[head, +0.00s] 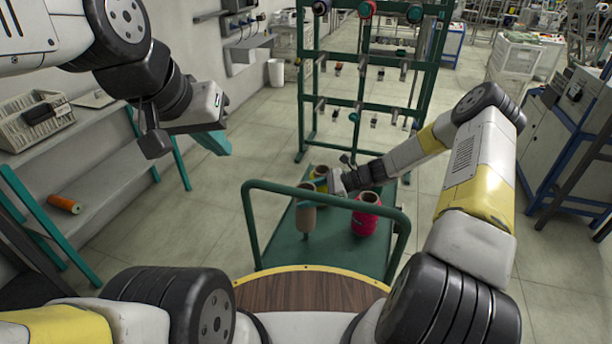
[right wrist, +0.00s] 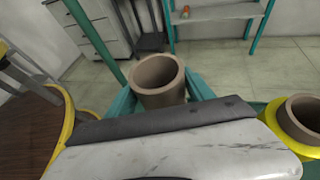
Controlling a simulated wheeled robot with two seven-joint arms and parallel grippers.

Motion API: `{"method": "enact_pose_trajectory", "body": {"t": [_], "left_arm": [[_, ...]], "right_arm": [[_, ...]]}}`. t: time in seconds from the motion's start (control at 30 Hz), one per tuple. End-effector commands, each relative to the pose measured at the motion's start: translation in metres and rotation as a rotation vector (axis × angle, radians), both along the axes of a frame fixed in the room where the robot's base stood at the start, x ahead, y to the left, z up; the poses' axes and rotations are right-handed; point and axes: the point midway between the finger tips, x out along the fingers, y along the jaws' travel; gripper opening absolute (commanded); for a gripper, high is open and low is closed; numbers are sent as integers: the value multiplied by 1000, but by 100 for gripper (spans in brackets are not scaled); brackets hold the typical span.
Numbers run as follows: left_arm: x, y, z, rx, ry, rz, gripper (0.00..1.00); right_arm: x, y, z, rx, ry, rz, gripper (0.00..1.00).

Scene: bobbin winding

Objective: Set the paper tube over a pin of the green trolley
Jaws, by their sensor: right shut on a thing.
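The brown paper tube (head: 306,213) is upright above the green trolley (head: 338,252) deck, near the handle. A narrow green pin (head: 307,237) shows directly below the tube; I cannot tell whether its top is inside. My right gripper (head: 320,188) is shut on the tube, with teal fingers on either side of it in the right wrist view. There the tube's open top (right wrist: 158,76) faces up, and its lower part is hidden. My left gripper (head: 213,142) is raised at the left, away from the trolley; its finger gap is not clear.
A pink-red bobbin (head: 365,215) and a yellow-green bobbin (head: 320,172) stand on the trolley; a yellow-wound tube (right wrist: 300,125) shows at right in the wrist view. The trolley's green handle rail (head: 325,199) is close to the tube. A green rack (head: 302,100) stands behind.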

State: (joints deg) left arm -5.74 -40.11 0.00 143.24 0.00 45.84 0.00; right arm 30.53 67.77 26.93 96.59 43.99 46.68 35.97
Motion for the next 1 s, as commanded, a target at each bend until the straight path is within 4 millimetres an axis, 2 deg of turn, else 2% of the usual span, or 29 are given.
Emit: {"method": "enact_pose_trajectory", "body": {"t": [0.7, 1.0], "left_arm": [[0, 0, 0, 0, 0, 0, 0], [0, 0, 0, 0, 0, 0, 0]], "right_arm": [[-1, 0, -43, 0, 0, 1, 19], [-1, -1, -47, 0, 0, 0, 19]]}}
